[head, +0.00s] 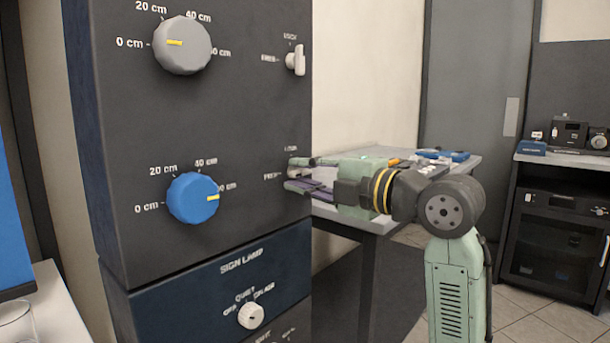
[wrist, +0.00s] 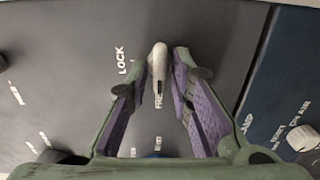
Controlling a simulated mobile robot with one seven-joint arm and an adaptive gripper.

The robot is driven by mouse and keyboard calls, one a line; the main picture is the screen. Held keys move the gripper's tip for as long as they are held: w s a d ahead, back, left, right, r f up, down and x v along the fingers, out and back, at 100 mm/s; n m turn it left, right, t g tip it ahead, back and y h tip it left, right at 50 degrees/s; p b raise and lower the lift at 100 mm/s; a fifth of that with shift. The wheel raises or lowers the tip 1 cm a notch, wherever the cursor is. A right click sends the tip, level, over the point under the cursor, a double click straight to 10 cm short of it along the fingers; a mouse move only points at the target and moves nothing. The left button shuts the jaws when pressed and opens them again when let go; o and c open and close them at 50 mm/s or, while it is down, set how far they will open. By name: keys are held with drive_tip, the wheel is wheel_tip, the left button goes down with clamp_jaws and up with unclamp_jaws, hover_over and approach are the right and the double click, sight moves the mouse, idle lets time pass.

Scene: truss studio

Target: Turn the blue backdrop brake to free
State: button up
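The blue backdrop knob (head: 193,198) is on the dark panel, its yellow mark pointing right. Its brake, a small pale lever (wrist: 158,65) to the right of the knob, stands between my fingertips in the wrist view. The lever's long side lies along the line toward the word FREE, with LOCK off to its left in that view. My gripper (head: 290,174) is at the panel's right edge, fingers spread either side of the lever; it also shows in the wrist view (wrist: 162,58). Narrow gaps seem to separate fingers and lever. In the head view the fingers mostly hide the lever.
A grey knob (head: 182,45) with its own upright pale brake lever (head: 297,60) sits above. The sign lamp panel with a white knob (head: 251,315) is below. A table (head: 372,222) with tools stands behind my arm. A dark equipment cabinet (head: 560,225) stands at the right.

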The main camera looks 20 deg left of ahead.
drive_tip(key=shift+o, duration=0.8)
drive_tip(key=v, duration=1.2)
drive_tip(key=shift+d, duration=0.1)
